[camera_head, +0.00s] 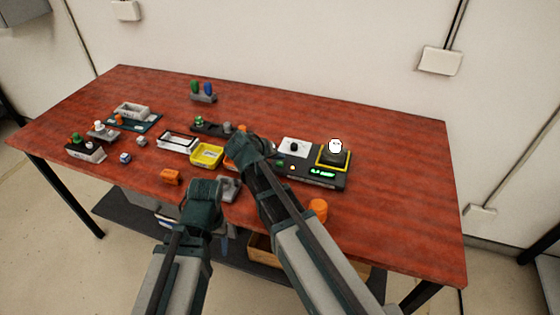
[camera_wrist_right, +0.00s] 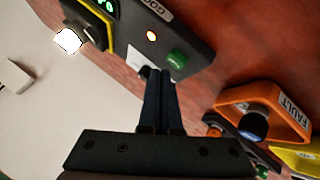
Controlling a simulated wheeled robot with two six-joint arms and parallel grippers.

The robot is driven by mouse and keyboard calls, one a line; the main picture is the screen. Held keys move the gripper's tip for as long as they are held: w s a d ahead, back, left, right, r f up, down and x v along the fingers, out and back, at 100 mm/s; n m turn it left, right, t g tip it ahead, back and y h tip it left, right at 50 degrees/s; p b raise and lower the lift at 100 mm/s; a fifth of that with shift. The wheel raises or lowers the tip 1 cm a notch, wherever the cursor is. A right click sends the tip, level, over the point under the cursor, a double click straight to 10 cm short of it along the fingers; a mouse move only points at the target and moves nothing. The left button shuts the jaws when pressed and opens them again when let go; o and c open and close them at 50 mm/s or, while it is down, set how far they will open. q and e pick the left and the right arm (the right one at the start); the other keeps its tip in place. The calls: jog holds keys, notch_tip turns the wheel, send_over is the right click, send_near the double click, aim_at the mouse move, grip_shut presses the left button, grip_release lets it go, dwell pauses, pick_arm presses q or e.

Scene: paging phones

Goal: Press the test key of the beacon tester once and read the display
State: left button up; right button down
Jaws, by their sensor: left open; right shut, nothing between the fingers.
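The beacon tester (camera_head: 312,176) is a dark box at the right of the table. It has a green-lit display (camera_head: 322,173), whose text is too small to read surely, and a yellow-edged socket holding a lit white beacon (camera_head: 336,146). In the right wrist view, its green test key (camera_wrist_right: 177,59) lies just beyond my right gripper's fingertips (camera_wrist_right: 160,72), near a lit orange lamp (camera_wrist_right: 151,36). The right gripper is shut and empty; contact with the key cannot be told. My left gripper (camera_head: 228,187) is open and empty, over the table's front.
An orange tray labelled FAULT (camera_wrist_right: 262,98) holds a dark blue-topped piece beside my right gripper. A yellow tray (camera_head: 206,155), a white tray (camera_head: 178,143) and small coloured parts stand left. An orange cylinder (camera_head: 318,208) stands near the front edge. The table's right end is clear.

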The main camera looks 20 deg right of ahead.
pick_arm(q)
notch_tip(320, 180, up, 5)
jog(key=p, duration=0.5)
pick_arm(e)
notch_tip(320, 180, up, 5)
dwell(0.8)
